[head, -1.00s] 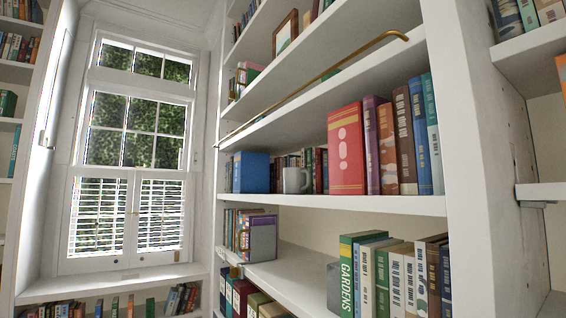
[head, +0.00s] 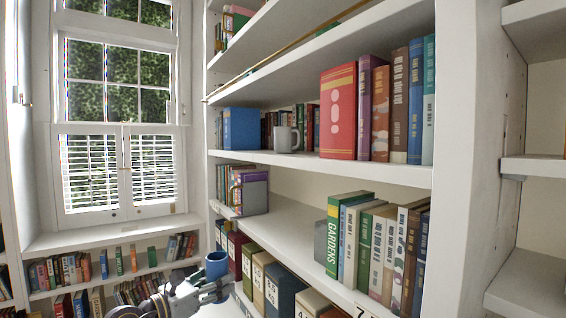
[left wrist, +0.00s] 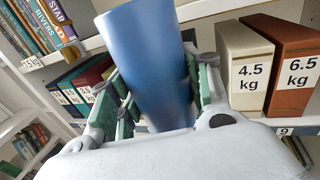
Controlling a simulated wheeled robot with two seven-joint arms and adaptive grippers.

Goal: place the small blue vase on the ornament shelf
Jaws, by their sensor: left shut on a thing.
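The small blue vase (head: 216,265) is at the bottom of the head view, in front of the lower shelves. My left gripper (head: 213,287) is shut around it and holds it roughly upright. In the left wrist view the vase (left wrist: 148,65) fills the middle between the green-padded fingers of my left gripper (left wrist: 157,95). No label names an ornament shelf. A middle shelf (head: 290,232) has bare board between a bookend group and the GARDENS books. The shelf above (head: 310,166) holds a grey mug and books. My right gripper is not in view.
Weight-labelled boxes (left wrist: 245,70) stand on the low shelf behind the vase. The grey mug (head: 287,139) stands between a blue box (head: 241,129) and a large red book (head: 338,112). A brass rail (head: 290,48) crosses the upper shelves. A white upright (head: 463,150) bounds the right side.

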